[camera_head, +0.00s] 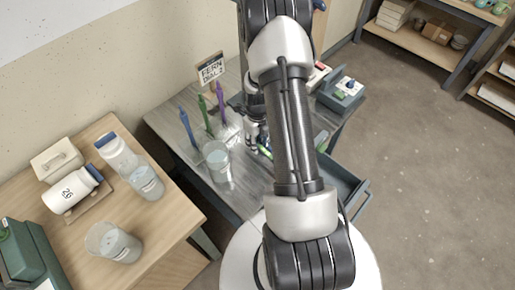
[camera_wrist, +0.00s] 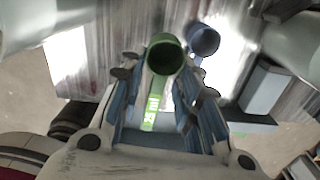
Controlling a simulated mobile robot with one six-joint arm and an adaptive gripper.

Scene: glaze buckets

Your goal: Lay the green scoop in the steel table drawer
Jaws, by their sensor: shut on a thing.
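The green scoop sits between the fingers of my gripper (camera_wrist: 160,95) in the wrist view. Its round green cup (camera_wrist: 165,55) is beyond the fingertips, and its lighter green marked handle (camera_wrist: 151,110) runs back between them. My gripper is shut on it. In the head view my arm comes down over the steel table (camera_head: 165,122), and a bit of green shows beside my gripper (camera_head: 256,143). The steel table drawer (camera_head: 358,194) is pulled open at the table's right side, partly hidden behind my arm. Its inside is mostly hidden.
A blue scoop (camera_wrist: 203,40) is close beside the green cup. Upright blue (camera_head: 188,127), green (camera_head: 205,115) and purple (camera_head: 221,98) handles, a clear bucket (camera_head: 218,162) and a sign (camera_head: 210,68) stand on the steel table. A wooden table (camera_head: 165,215) with jars stands left.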

